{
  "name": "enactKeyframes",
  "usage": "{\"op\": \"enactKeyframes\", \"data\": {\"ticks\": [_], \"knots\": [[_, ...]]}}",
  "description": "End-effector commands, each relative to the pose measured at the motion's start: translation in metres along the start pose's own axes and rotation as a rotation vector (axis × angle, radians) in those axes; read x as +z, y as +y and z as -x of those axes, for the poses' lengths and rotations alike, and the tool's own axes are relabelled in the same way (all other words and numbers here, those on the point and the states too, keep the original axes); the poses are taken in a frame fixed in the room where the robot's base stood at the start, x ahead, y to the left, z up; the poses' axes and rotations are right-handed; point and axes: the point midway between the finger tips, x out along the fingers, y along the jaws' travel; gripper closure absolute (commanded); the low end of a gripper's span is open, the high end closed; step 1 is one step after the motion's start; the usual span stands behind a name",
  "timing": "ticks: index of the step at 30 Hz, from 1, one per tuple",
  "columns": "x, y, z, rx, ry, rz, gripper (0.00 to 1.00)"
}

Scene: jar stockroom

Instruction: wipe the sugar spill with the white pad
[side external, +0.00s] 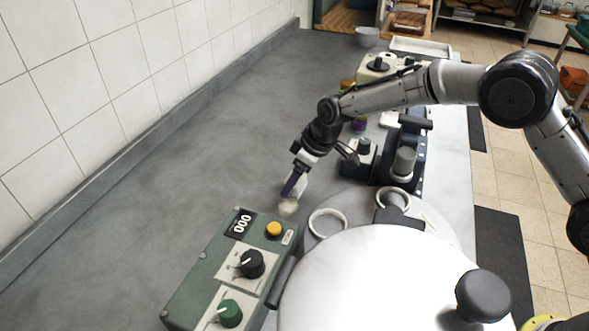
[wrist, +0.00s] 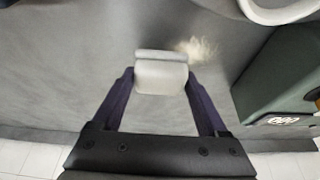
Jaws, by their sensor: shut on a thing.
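My gripper (wrist: 160,85) is shut on the white pad (wrist: 161,76), with one finger on each side of it in the wrist view. In the side view my gripper (side external: 294,185) points down at the grey counter, and the pad (side external: 298,187) is partly hidden by a finger. The sugar spill (wrist: 198,48) is a small pale patch on the counter, just beyond and right of the pad in the wrist view. It also shows in the side view (side external: 288,208), just below the gripper. I cannot tell whether the pad touches the counter.
A green control box (side external: 232,270) with knobs and a yellow button stands close to the spill. A large white-lidded vessel (side external: 375,290) and a white ring (side external: 328,223) are to the right. The grey counter (side external: 150,190) is clear on the left, up to the tiled wall.

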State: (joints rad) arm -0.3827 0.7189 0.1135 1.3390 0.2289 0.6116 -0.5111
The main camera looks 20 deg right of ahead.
Motion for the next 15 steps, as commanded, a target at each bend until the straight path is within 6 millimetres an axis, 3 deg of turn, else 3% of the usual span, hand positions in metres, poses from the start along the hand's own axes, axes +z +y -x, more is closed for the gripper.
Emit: {"op": "enactKeyframes", "data": {"ticks": [6, 15], "knots": [[0.009, -0.002, -0.021, -0.001, -0.001, 0.0, 0.68], [0.011, -0.031, -0.022, -0.002, -0.002, 0.002, 0.68]]}}
